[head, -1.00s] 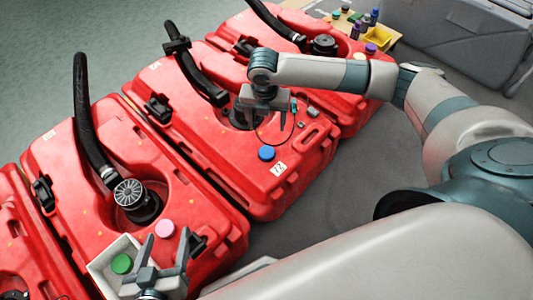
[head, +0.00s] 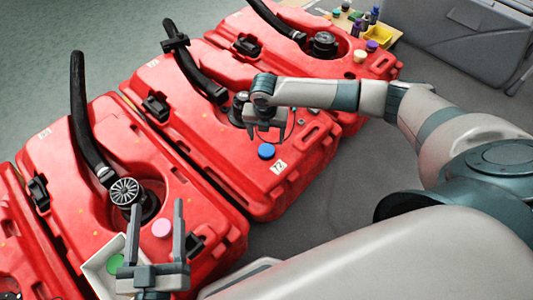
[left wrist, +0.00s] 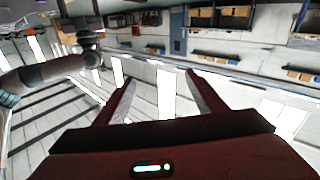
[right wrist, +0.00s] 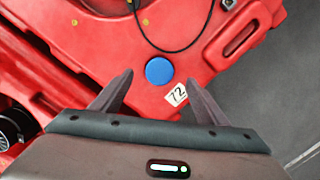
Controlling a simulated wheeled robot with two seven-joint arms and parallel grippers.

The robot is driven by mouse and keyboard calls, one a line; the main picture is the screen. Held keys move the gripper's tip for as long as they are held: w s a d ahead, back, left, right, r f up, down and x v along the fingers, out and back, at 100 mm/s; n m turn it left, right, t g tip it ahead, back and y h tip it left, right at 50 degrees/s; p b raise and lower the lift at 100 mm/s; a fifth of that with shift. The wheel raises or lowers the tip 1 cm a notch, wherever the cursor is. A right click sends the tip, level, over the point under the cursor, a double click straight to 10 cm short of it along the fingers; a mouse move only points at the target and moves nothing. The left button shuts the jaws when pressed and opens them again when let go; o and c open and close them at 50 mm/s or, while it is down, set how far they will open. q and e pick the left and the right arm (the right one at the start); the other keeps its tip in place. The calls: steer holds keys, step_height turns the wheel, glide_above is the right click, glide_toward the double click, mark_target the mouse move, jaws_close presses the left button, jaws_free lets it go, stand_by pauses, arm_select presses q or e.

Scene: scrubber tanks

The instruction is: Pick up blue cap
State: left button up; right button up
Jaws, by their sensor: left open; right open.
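The blue cap (head: 266,151) lies flat on top of a red tank (head: 240,180), beside a white label marked 72 (head: 278,167). My right gripper (head: 265,138) is open and empty just above and behind the cap in the head view. In the right wrist view the blue cap (right wrist: 159,71) shows ahead of the open fingertips, roughly midway between them and apart from them. My left gripper (head: 156,205) is open and empty above the front left tank, with its fingers pointing up in the picture. The left wrist view (left wrist: 160,82) shows nothing between its fingers.
A pink cap (head: 161,228) lies on the front left tank. A green cap (head: 115,263) is in a white tray (head: 92,268) behind my left gripper. Black hoses (head: 85,125) rise from the tanks. A table with a yellow bin (head: 378,37) and small bottles stands at the back.

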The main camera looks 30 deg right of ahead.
mark_target(266, 149)
arm_select(q)
steer(key=shift+s+d+r+t, duration=0.15)
steer(key=shift+r+t, duration=0.25)
steer(key=shift+r, duration=0.5)
arm_select(e)
steer(key=shift+w+f, duration=0.1)
steer(key=shift+f, duration=0.75)
steer(key=shift+f+b, duration=0.5)
steer(key=shift+f, duration=0.45)
steer(key=shift+f+b, duration=0.55)
steer(key=shift+f, duration=1.1)
arm_select(q)
steer(key=s+r+t+h, duration=0.1)
steer(key=s+r+t, duration=0.2)
steer(key=r, duration=0.3)
steer(key=shift+t+h, duration=0.4)
steer(key=shift+d, duration=0.1)
arm_select(e)
steer(key=c, duration=1.3)
arm_select(q)
steer(key=shift+f, duration=0.1)
arm_select(e)
steer(key=shift+c, duration=0.2)
arm_select(q)
steer(key=shift+w, duration=0.1)
arm_select(e)
steer(key=shift+r, duration=0.15)
